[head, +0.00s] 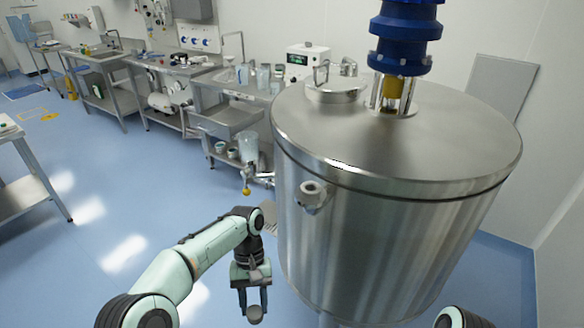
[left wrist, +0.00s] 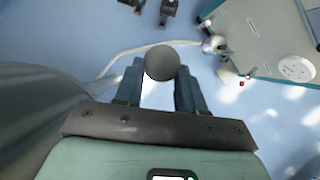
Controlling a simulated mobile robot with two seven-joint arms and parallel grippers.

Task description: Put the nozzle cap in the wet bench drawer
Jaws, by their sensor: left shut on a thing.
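My left gripper (head: 254,307) hangs low in front of the steel tank in the head view, shut on a small grey round piece, which I take as the nozzle cap (head: 255,315). In the left wrist view the cap (left wrist: 162,62) shows as a dark grey disc between the two fingertips (left wrist: 160,82). A steel drawer (head: 226,119) under the bench stands pulled out, left of the tank and well beyond the gripper. The inside of the drawer is hard to make out. My right gripper is not in view.
The large steel tank (head: 390,230) fills the right side, close to my left arm. A valve with a yellow knob (head: 247,190) juts out between gripper and drawer. Steel benches (head: 130,65) line the back wall.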

